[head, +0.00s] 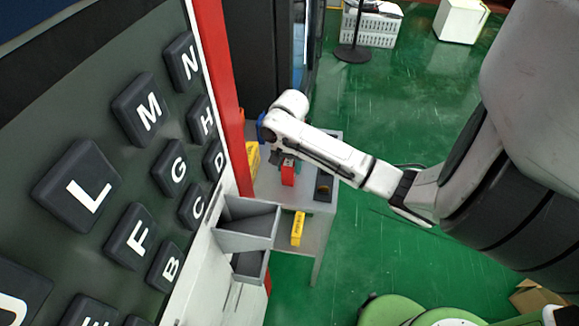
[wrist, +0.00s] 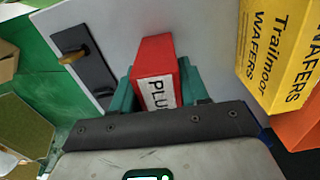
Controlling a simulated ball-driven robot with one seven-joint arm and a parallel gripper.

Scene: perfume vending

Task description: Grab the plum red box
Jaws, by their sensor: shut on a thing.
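The plum red box (wrist: 152,57) stands between the teal fingers of my gripper (wrist: 157,84) in the wrist view, with a white label that reads "PLU" before it is cut off. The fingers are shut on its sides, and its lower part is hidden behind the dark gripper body. In the head view the red box (head: 288,174) shows below the end of my arm, over the grey table. My gripper is mostly hidden there behind my arm. I cannot tell whether the box touches the table.
A yellow Trailmoor Wafers box (wrist: 276,48) stands to the right, beside an orange item (wrist: 300,128). A dark tray with a brownish piece (wrist: 84,66) lies left. Grey bins (head: 245,240) and a large keypad panel (head: 125,130) are left.

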